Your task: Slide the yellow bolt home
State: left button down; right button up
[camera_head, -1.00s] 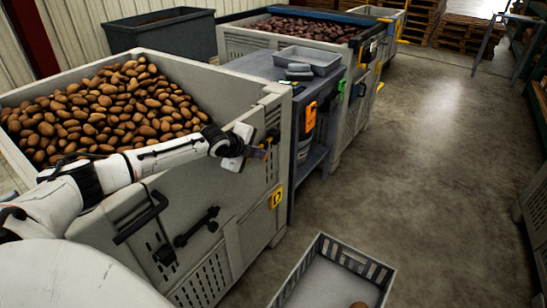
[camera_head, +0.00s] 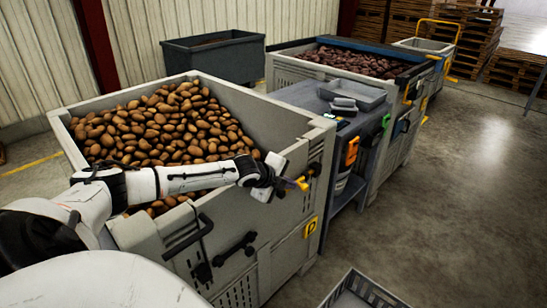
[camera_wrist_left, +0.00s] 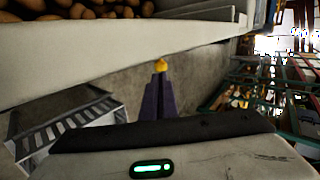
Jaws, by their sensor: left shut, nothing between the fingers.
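The yellow bolt's knob (camera_head: 303,184) shows at the front right corner of the near potato crate (camera_head: 150,238). In the left wrist view the yellow knob (camera_wrist_left: 161,63) is just beyond the tips of my purple fingers. My left gripper (camera_head: 291,182) is shut and empty, its fingertips at or very close to the knob. I cannot tell whether they touch. The rest of the bolt is hidden behind the fingers and wrist. My right gripper is not in view.
Black handles (camera_head: 235,249) stick out from the crate's front, with a yellow D plate (camera_head: 310,227) lower right. A grey bench (camera_head: 292,95) with a tray (camera_head: 352,96) stands beyond. A slatted basket (camera_head: 357,291) lies on the floor. Floor to the right is clear.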

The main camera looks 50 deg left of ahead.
pick_arm(q)
jog(key=v, duration=0.7)
jog(key=shift+s+r, duration=0.15)
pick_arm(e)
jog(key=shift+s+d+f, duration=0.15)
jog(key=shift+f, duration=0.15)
pick_arm(q)
jog(key=shift+d, duration=0.15)
jog(key=s+d+f+n+g+h, duration=0.15)
jog(key=s+d+f, duration=0.25)
jog(key=d+f, duration=0.5)
jog(key=s+d+f+n+t+h, duration=0.1)
jog(key=s+d+f+n+h, duration=0.4)
jog(key=d, duration=0.6)
jog(key=s+d+f+n+y, duration=0.1)
jog(key=s+d+f+n, duration=0.3)
jog(key=s+d, duration=0.2)
jog(key=s+d+f+n+y, duration=0.2)
jog(key=s+d+f+n, duration=0.2)
jog(key=s, duration=0.5)
jog(key=shift+s+d+g, duration=0.15)
jog(key=shift+d+g, duration=0.3)
jog(key=shift+d, duration=0.8)
jog(key=shift+s+f, duration=0.1)
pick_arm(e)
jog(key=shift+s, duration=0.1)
